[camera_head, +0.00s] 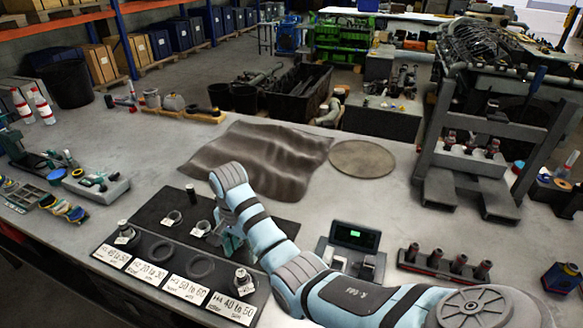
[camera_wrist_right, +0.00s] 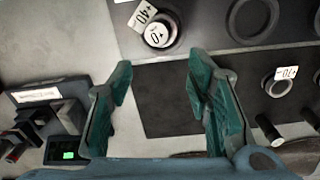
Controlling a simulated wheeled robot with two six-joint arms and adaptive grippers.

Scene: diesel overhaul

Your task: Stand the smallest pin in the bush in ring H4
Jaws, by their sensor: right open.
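Ring H4 (camera_head: 257,284) is at the right end of the black strip, behind its label, with a tagged metal bush (camera_head: 241,275) in it. In the right wrist view this bush (camera_wrist_right: 158,34) shows near the top, its tag reading 40. Two dark pins, one at the right (camera_wrist_right: 270,131) and one at the edge (camera_wrist_right: 311,121), show in that view; I cannot tell which is smallest. One dark pin (camera_head: 190,189) shows on the mat in the head view. My right gripper (camera_wrist_right: 162,88) is open and empty above the mat, apart from the bush. My left gripper is not in view.
Tagged loose bushes (camera_head: 173,217) stand on the black mat (camera_head: 152,211). Ring H3 (camera_head: 200,267) looks empty. A scale with a green display (camera_head: 355,235) and a rack of dark-red parts (camera_head: 440,264) stand to the right. A brown cloth (camera_head: 262,155) lies behind.

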